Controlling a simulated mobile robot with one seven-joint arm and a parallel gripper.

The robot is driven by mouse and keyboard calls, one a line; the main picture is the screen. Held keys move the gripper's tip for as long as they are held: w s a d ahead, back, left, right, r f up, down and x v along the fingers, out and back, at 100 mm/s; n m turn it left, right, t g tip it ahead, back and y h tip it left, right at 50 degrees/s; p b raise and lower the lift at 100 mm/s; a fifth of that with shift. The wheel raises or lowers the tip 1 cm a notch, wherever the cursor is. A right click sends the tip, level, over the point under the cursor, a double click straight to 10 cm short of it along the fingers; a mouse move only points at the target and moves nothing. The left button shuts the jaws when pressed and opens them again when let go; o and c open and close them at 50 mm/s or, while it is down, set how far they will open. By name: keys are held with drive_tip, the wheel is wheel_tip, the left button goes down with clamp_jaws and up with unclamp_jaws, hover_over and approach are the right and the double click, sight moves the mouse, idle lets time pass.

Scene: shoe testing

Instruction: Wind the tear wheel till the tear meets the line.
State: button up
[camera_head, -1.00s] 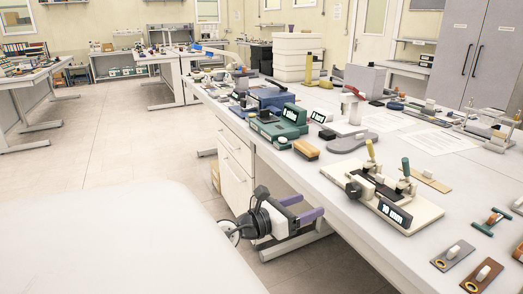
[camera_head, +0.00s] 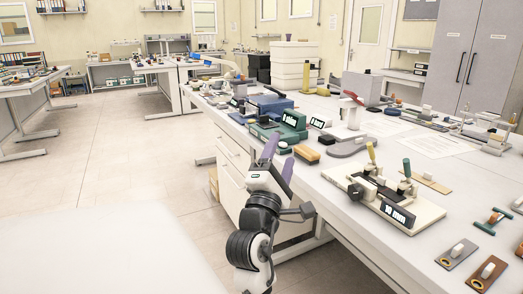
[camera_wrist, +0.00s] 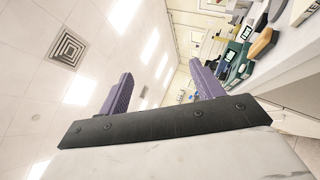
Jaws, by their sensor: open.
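The cream tester (camera_head: 425,214) stands on the near part of the bench, with a display (camera_head: 397,212) that seems to read 10 mm. A dark round knob (camera_head: 355,190) at its left end looks like the tear wheel. Two clamps with a yellow handle (camera_head: 371,153) and a green handle (camera_head: 406,167) stand on it. The tear and the line are too small to make out. My gripper (camera_head: 278,158) is open and empty, fingers up, beside the bench's left edge and apart from the tester. Its two purple fingers also show in the wrist view (camera_wrist: 163,88).
A green device (camera_head: 279,130), a brown-topped brush or block (camera_head: 306,154) and a grey shoe sole (camera_head: 349,147) lie on the bench (camera_head: 330,228) behind the tester. Small plates with knobs (camera_head: 457,253) lie at the front right. Open floor lies left.

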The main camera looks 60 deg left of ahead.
drive_tip(key=s+d+r+m+g+y, duration=0.1)
drive_tip(key=s+d+r+y, duration=0.1)
drive_tip(key=s+r+y, duration=0.2)
drive_tip(key=shift+s+r+m+g+y, duration=0.2)
drive_tip(key=shift+s+m+g+y, duration=0.2)
drive_tip(key=shift+s+y, duration=0.45)
drive_tip(key=shift+w, duration=0.25)
drive_tip(key=n+h+p, duration=0.7)
drive_tip(key=n+h, duration=0.1)
drive_tip(key=h, duration=1.3)
approach(353, 193)
drive_tip(key=shift+t, duration=0.4)
drive_tip(key=w, duration=0.3)
drive_tip(key=w+p, duration=0.1)
drive_tip(key=w, duration=0.2)
drive_tip(key=w+p, duration=0.1)
drive_tip(key=w, duration=0.2)
drive_tip(key=shift+d+f, duration=0.3)
drive_tip(key=shift+d, duration=0.05)
drive_tip(key=c, duration=1)
